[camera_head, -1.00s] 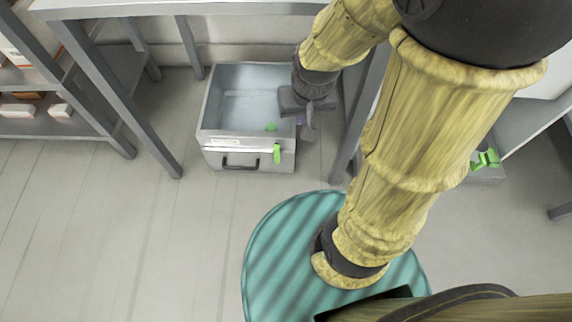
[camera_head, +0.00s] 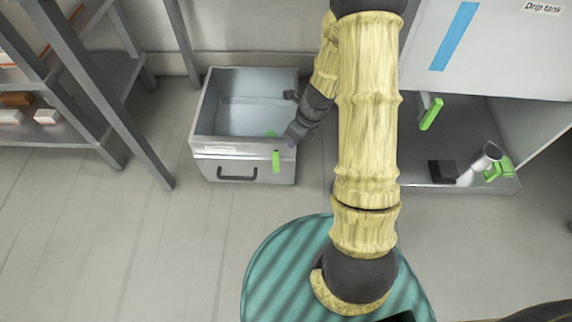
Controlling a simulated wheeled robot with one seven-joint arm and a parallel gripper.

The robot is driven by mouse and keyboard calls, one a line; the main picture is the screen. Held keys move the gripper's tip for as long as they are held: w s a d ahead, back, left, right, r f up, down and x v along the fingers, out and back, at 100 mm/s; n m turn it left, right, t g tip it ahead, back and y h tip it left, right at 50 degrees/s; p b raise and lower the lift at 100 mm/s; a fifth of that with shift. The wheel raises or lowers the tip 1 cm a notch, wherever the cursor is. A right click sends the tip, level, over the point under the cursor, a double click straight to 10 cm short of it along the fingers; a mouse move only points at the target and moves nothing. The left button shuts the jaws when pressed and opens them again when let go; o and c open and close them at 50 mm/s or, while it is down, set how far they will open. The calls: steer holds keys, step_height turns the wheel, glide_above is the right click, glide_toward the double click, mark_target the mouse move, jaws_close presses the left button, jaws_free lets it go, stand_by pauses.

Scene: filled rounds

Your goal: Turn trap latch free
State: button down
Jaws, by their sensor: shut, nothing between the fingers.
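An open-topped grey metal box (camera_head: 210,130) stands on the floor left of my arm. A green upright latch (camera_head: 276,161) sits on its front face near the right corner. Another bit of green (camera_head: 270,134) shows just inside the front wall. I cannot tell which green part is the trap latch. My gripper (camera_head: 292,141) is shut and empty at the box's front right corner, just above and right of the front latch. Its fingertips are small and partly hidden, and I cannot tell whether they touch the box.
At right, a cabinet labelled Drip tank (camera_head: 500,50) has an open lower bay. A green handle (camera_head: 431,113), a black block (camera_head: 441,171), a metal cylinder (camera_head: 486,155) and a green fitting (camera_head: 498,170) are there. A grey rack (camera_head: 95,95) stands left. The floor in front is clear.

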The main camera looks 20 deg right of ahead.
mark_target(276, 160)
step_height(276, 160, down, 9)
steer(key=w+d+m+y, duration=0.1)
steer(key=w+d+m, duration=0.1)
steer(key=m, duration=0.9)
steer(key=b+x, duration=0.7)
steer(key=x, duration=0.3)
steer(key=shift+w+p, duration=0.25)
steer(key=shift+p, duration=0.2)
